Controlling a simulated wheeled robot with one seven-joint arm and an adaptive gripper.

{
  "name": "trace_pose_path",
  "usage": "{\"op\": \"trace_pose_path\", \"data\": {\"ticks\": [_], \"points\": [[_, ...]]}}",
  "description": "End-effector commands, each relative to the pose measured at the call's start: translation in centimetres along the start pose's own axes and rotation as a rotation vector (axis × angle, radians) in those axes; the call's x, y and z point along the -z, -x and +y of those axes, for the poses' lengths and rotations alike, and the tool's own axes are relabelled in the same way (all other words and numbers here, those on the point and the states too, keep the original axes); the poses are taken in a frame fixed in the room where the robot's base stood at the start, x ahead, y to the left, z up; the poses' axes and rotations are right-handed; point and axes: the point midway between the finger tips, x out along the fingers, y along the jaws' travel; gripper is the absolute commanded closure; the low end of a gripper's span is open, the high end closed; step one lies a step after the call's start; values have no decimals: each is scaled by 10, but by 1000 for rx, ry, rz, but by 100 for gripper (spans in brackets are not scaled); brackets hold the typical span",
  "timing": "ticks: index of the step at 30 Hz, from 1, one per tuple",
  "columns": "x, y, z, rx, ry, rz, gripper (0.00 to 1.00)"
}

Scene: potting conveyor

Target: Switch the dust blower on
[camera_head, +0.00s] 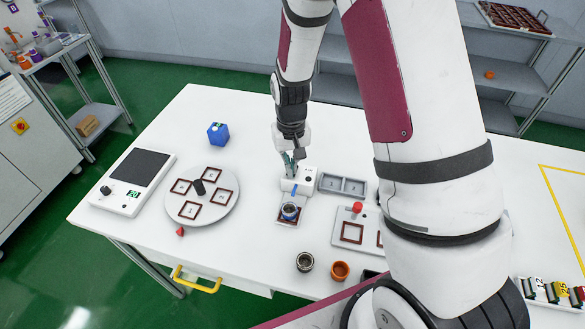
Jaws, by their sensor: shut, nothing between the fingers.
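A small white box-shaped device (304,184) with a dark round spot on it stands on the white table; it looks like the dust blower. A short blue part shows at its front. My gripper (290,168) is shut and empty, pointing down at the back left of this device. Its fingertips are close to the device's top; I cannot tell whether they touch it. No on or off indication on the device can be made out.
A round plate (226,212) with square frames and a scale-like unit (128,198) lie left. A blue container (218,134) stands behind. A grey two-part tray (342,184) and red-knobbed plate (340,247) lie right.

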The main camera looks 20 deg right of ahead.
Motion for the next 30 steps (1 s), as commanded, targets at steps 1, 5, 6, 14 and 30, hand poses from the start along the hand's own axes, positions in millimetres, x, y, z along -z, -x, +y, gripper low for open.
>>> {"op": "trace_pose_path", "data": {"ticks": [1,5,6,14,30], "points": [[0,-1,0,0,0,0,100],[0,-3,0,0,0,-1,100],[0,-3,0,0,0,-1,100],[0,4,0,0,0,1,100],[-1,44,0,0,-1,1,100]]}}
